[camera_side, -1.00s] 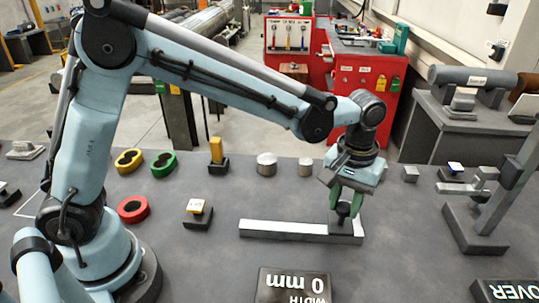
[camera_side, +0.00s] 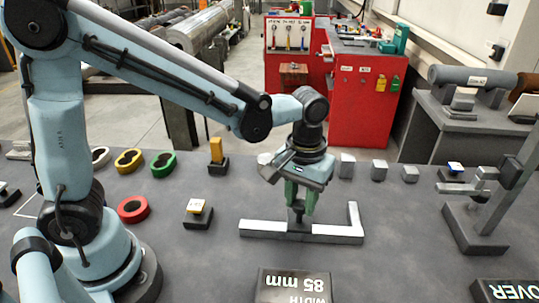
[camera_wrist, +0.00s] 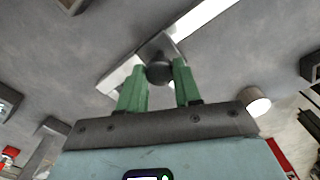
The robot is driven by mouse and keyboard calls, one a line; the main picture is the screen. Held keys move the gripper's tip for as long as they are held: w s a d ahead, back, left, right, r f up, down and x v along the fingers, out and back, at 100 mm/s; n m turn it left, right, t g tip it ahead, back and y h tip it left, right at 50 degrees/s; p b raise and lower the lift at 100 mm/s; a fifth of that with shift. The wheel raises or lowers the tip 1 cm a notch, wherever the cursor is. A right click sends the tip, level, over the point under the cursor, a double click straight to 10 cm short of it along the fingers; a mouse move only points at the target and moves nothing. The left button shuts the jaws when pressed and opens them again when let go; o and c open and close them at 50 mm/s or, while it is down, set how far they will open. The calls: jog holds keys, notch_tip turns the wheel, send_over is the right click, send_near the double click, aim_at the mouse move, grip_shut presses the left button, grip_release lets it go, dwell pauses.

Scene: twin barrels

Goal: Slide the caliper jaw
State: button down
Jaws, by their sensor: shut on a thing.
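The caliper's pale bar (camera_side: 272,232) lies on the grey bench, with a fixed jaw (camera_side: 355,216) standing at its right end. The sliding jaw (camera_side: 296,226) sits on the bar left of the fixed jaw, with a clear gap between them. My gripper (camera_side: 299,203) points down with green fingers shut on the jaw's dark knob. The round knob (camera_wrist: 159,73) shows between the fingertips in the wrist view. The fingers partly hide the sliding jaw in the side view. A dark display (camera_side: 292,284) in front reads WIDTH 85 mm, upside down.
Several small metal blocks (camera_side: 379,170) stand behind the caliper. A grey stand (camera_side: 478,225) rises at the right. The bench is bare between the caliper and that stand.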

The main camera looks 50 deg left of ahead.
jog(key=c, duration=0.8)
grip_release()
jog(key=shift+r, duration=0.1)
notch_tip(320, 180, up, 12)
jog(key=s+a+f+m+t, duration=0.1)
jog(key=s+a+f+t, duration=0.1)
jog(key=a, duration=0.1)
jog(key=s+a+f+m+t, duration=0.1)
jog(key=a+f+t, duration=0.1)
jog(key=a, duration=0.2)
jog(key=s+a+f+m+t, duration=0.1)
jog(key=s+a+f+t, duration=0.1)
jog(key=a+t, duration=0.1)
jog(key=shift+s+a+m, duration=0.3)
jog(key=shift+a, duration=0.35)
